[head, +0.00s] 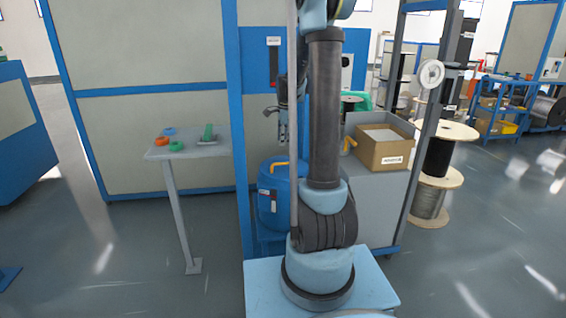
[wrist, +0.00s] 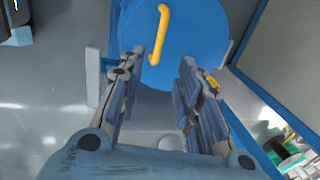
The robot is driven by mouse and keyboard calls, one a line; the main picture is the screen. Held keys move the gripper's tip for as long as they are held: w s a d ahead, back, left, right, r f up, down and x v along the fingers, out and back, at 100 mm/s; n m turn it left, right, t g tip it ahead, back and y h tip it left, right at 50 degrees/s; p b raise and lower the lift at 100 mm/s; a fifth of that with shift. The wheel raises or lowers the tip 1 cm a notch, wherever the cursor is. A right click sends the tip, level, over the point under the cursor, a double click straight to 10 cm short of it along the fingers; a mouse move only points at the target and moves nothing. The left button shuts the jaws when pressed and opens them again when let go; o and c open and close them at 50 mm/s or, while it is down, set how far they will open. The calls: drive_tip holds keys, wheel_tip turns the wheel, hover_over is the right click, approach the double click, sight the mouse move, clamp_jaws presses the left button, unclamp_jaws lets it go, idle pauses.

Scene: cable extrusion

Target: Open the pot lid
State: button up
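The blue pot (head: 268,205) stands upright behind my arm, partly hidden by it and by a thin pole. Its round blue lid (wrist: 195,50) is on top and carries a yellow bar handle (wrist: 159,35), which also shows in the head view (head: 279,164). My gripper (wrist: 160,66) is open, with its two fingers wide apart and nothing between them. In the wrist view the handle lies just beyond the fingertips, nearer the left finger. In the head view my gripper (head: 282,125) hangs above the lid, apart from it and partly hidden.
Blue frame posts (head: 238,130) stand close to the left of the pot. A small grey table (head: 200,150) with orange, blue and green parts is further left. A cardboard box (head: 385,152) sits on a grey cabinet to the right. Cable spools (head: 432,190) stand beyond it.

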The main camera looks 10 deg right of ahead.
sight(285, 164)
drive_tip(key=f, duration=0.4)
drive_tip(key=w+f, duration=0.1)
drive_tip(key=f, duration=0.3)
drive_tip(key=w+f, duration=0.1)
drive_tip(key=f, duration=0.3)
drive_tip(key=shift+w+f, duration=0.15)
drive_tip(key=shift+c, duration=0.4)
clamp_jaws()
